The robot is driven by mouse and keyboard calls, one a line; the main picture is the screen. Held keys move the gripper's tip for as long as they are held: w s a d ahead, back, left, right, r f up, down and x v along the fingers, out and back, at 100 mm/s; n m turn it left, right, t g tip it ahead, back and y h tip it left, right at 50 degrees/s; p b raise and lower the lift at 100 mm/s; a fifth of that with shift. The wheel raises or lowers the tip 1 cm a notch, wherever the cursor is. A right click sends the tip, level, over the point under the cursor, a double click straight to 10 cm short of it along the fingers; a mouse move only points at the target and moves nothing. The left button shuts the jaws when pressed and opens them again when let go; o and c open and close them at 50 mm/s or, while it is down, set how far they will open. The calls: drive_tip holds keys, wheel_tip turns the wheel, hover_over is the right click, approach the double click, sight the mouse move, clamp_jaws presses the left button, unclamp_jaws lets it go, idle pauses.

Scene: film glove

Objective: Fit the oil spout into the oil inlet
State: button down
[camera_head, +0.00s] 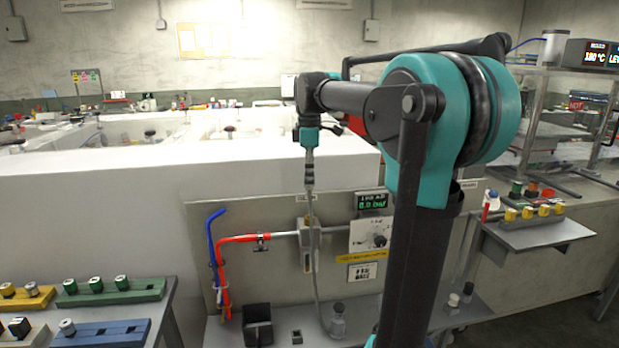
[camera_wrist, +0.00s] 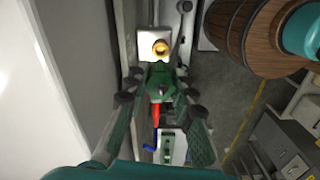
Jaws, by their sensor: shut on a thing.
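My gripper (camera_head: 309,137) is shut and points down above the front panel. A slim grey ribbed piece (camera_head: 308,168), likely the oil spout, hangs upright from its jaws, with a thin grey hose below it. In the wrist view my gripper (camera_wrist: 161,92) has a green piece with a dark centre between its fingers; I cannot tell whether that is part of the spout. A brass ring (camera_wrist: 161,47) on a white block, possibly the oil inlet, shows just beyond the fingertips, apart from them in the picture. The spout's lower end is not clear.
A pressure display (camera_head: 372,201) and dial plate (camera_head: 370,236) are to the right. A black box (camera_head: 257,325) and a flask (camera_head: 337,322) stand on the lower shelf. A white tank wall (camera_head: 90,220) lies behind.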

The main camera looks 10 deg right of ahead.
sight(310, 197)
drive_tip(key=shift+f, duration=2.65)
drive_tip(key=shift+f, duration=1.4)
drive_tip(key=c, duration=1.2)
unclamp_jaws()
wheel_tip(310, 197, up, 12)
drive_tip(key=shift+f, duration=0.1)
